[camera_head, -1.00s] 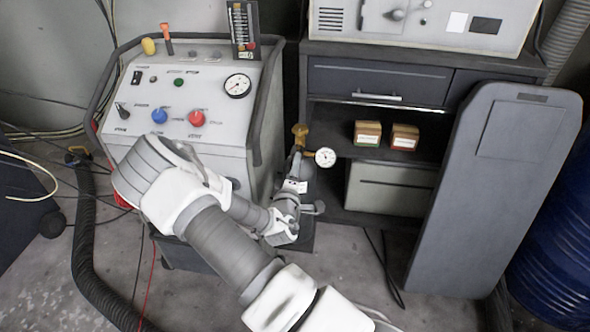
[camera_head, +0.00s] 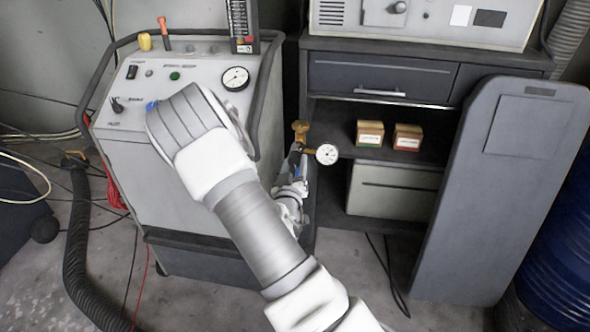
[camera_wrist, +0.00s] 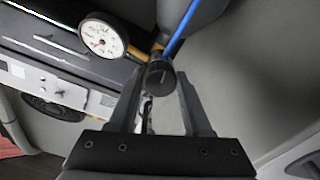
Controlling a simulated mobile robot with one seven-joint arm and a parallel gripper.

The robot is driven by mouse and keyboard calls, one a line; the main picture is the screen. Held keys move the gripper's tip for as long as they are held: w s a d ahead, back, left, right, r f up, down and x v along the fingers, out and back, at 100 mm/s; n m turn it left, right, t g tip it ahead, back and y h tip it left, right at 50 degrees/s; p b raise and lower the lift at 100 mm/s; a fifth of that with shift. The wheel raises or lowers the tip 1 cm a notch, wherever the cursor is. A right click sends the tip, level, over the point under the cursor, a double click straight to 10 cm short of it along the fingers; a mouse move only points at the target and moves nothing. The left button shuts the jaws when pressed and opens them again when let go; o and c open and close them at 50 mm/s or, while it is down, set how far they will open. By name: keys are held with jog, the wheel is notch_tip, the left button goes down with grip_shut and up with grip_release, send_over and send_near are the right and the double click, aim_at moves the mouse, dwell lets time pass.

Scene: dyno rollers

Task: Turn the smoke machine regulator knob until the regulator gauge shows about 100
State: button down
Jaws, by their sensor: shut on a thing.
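The black regulator knob (camera_wrist: 159,78) sits between the fingers of my gripper (camera_wrist: 161,84) in the wrist view, and the gripper is shut on it. In the head view, the gripper is low beside the console's right side, and the knob is hard to make out there. The round white regulator gauge (camera_head: 327,154) is on a brass fitting just right of the gripper. It also shows in the wrist view (camera_wrist: 100,37), left of the knob. Its needle is too small to read exactly. A blue hose (camera_wrist: 182,28) runs above the knob in the wrist view.
A grey console (camera_head: 180,165) with its own dial (camera_head: 236,78) stands left, partly behind my arm. A dark cabinet (camera_head: 380,76) with two small boxes stands right. A tall grey panel (camera_head: 470,205) leans beside it. A black corrugated hose (camera_head: 78,235) lies left.

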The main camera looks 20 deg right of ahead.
jog(key=m, duration=0.3)
jog(key=shift+m, duration=0.4)
jog(key=shift+a+m, duration=0.1)
jog(key=shift+m, duration=1.7)
jog(key=shift+c, duration=1.7)
grip_release()
jog(key=p+v, duration=0.4)
jog(key=v, duration=1.3)
jog(key=shift+s+f+p, duration=0.15)
jog(key=shift+p, duration=0.2)
